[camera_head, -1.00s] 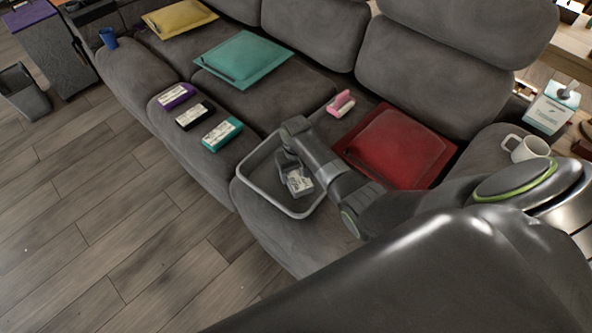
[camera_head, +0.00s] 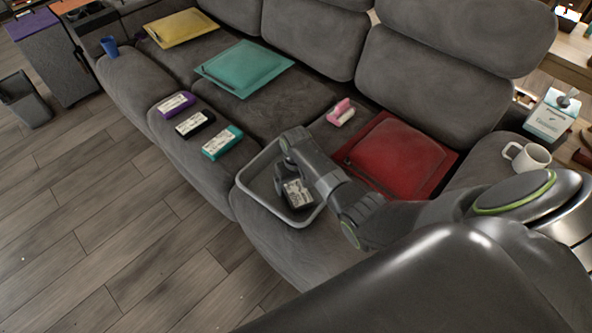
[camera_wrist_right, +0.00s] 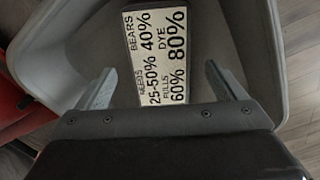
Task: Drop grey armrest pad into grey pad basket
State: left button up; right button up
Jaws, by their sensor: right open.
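The grey pad basket (camera_head: 247,196) stands on the right sofa seat as an open tray with a pale rim. The grey armrest pad (camera_head: 298,193), with a white printed label, shows inside the basket, below my right gripper (camera_head: 284,181). In the right wrist view the pad (camera_wrist_right: 160,55) shows its label up, over the basket floor, with the basket wall (camera_wrist_right: 30,75) around it. My right gripper (camera_wrist_right: 162,85) is open there, its fingers apart on either side of the label. Whether the pad lies flat is hard to tell. My left gripper is out of view.
Purple (camera_head: 176,104), black (camera_head: 195,124) and teal (camera_head: 222,142) labelled pads lie left of the basket. A pink item (camera_head: 341,112) and red cushion (camera_head: 400,155) lie behind it. A white mug (camera_head: 527,156) stands on the right armrest. Open floor (camera_head: 110,230) lies left.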

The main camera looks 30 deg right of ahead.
notch_tip(320, 180, up, 17)
jog(key=p, duration=0.3)
